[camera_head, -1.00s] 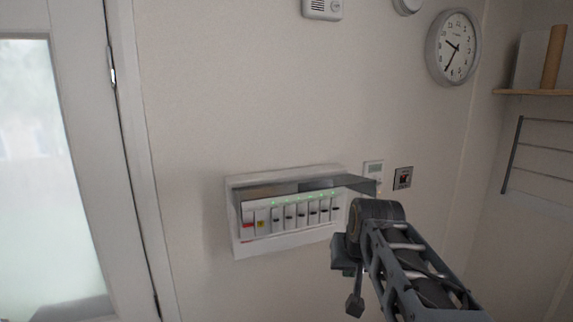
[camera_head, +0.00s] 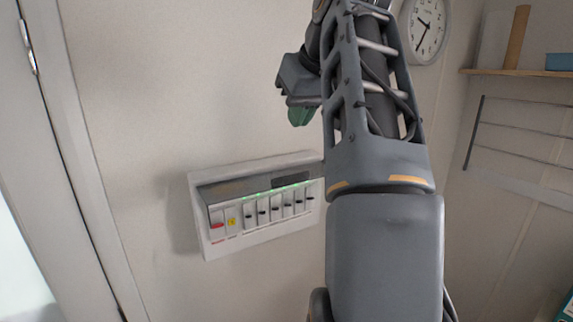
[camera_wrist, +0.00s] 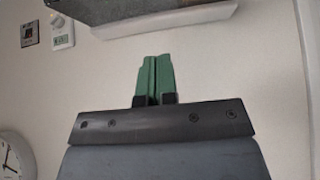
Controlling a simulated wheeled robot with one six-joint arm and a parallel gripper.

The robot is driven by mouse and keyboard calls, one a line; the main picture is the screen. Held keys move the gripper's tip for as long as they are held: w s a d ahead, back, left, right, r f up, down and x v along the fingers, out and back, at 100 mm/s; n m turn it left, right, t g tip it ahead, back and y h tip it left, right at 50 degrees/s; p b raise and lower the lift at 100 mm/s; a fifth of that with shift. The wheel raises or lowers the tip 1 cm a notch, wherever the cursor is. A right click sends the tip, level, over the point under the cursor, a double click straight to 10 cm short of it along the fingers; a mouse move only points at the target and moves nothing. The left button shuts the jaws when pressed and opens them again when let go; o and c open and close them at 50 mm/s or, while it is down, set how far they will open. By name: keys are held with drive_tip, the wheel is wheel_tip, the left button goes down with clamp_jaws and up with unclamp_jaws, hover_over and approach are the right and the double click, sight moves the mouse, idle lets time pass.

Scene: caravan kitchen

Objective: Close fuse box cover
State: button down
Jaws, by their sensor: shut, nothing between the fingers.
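The white fuse box (camera_head: 268,232) is fixed to the wall, with a row of switches showing, one red and one with a yellow label. Its dark see-through cover (camera_head: 235,187) is open, jutting out along the top edge above the switches. My gripper (camera_head: 299,117) is above the box, with its green fingers shut and empty, apart from the cover. The shut fingers show mid-picture in the wrist view (camera_wrist: 154,80), pointing toward the grey cover (camera_wrist: 125,8) and the white box edge (camera_wrist: 165,21). My arm hides the cover's right end in the head view.
A wall clock (camera_head: 424,30) hangs at the upper right. A wooden shelf (camera_head: 520,72) and a wire rack (camera_head: 520,130) are on the right wall. A door frame (camera_head: 75,180) stands left. A thermostat (camera_wrist: 62,32) and a switch plate (camera_wrist: 29,35) are beside the box.

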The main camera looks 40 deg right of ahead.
drive_tip(key=b, duration=0.2)
hover_over(283, 186)
wheel_tip(283, 186, down, 9)
drive_tip(key=shift+r, duration=0.1)
drive_tip(key=shift+s+f, duration=0.25)
drive_tip(key=shift+f, duration=0.85)
